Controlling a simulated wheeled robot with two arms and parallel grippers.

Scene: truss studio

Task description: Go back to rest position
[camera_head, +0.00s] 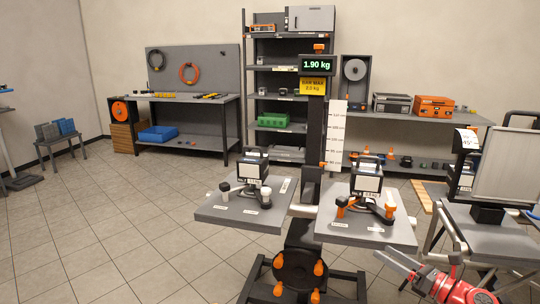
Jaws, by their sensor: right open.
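My right gripper (398,264) shows at the bottom right, on a red arm that comes in from the lower right. It is open, and I see nothing between its fingers. It is in front of and below the right tray (350,232) of a black stand, apart from it as far as I can tell. My left gripper and left arm are out of view.
The stand's display (318,64) reads 1.90 kg. Its left tray (230,214) and right tray each hold a dark block with a handle. A grey table (500,240) is close at the right. Benches and a shelf (262,80) line the back wall. The tiled floor (120,230) at left is clear.

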